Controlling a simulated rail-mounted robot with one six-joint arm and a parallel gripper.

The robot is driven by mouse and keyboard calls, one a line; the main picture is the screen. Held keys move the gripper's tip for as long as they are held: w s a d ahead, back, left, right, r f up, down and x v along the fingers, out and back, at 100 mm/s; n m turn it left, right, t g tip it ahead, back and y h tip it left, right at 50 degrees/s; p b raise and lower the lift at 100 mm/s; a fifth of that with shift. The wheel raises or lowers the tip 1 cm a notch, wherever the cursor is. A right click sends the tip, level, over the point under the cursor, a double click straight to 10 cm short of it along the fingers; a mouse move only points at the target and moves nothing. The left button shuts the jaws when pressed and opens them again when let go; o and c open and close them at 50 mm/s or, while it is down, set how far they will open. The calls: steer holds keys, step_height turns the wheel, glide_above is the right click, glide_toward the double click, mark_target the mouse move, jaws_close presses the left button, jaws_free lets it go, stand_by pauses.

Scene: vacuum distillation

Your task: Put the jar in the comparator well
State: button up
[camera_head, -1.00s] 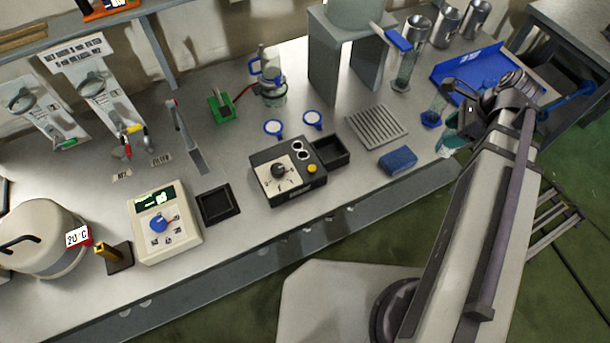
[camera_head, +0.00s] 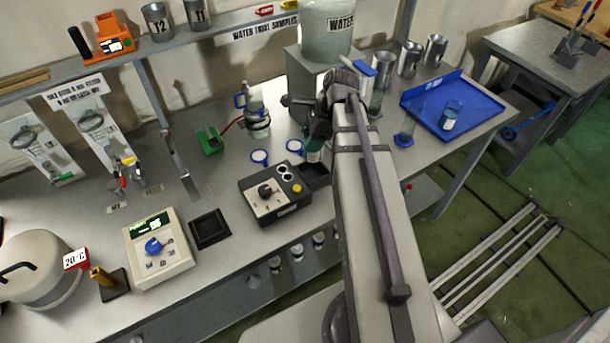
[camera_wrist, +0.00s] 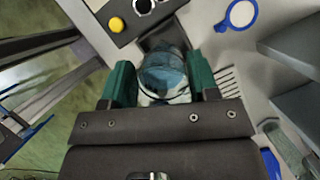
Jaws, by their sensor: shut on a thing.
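The comparator (camera_head: 275,200) is a dark box with two eyepieces, a black knob and a yellow button. Its open black well (camera_head: 317,175) juts from the right side, partly hidden by my arm. In the wrist view, the well (camera_wrist: 158,40) shows just beyond the jar. My gripper (camera_head: 314,150) is shut on the jar. In the wrist view, the green fingers of my gripper (camera_wrist: 163,82) press on both sides of the clear jar (camera_wrist: 163,72), which has bluish content. The jar is over or very near the well; its height above it cannot be told.
A blue tray (camera_head: 480,107) with a labelled glass stands at the right. Two blue-rimmed discs (camera_head: 260,157) lie behind the comparator. The grey stand (camera_head: 300,85) with the water tank is behind my gripper. A meter (camera_head: 158,252) and a black pad (camera_head: 209,229) are at left.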

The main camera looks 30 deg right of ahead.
step_height(320, 180, down, 10)
steer(key=b, duration=0.9)
steer(key=shift+r, duration=0.25)
steer(key=shift+f, duration=0.25)
steer(key=o, duration=1)
steer(key=shift+r, duration=0.1)
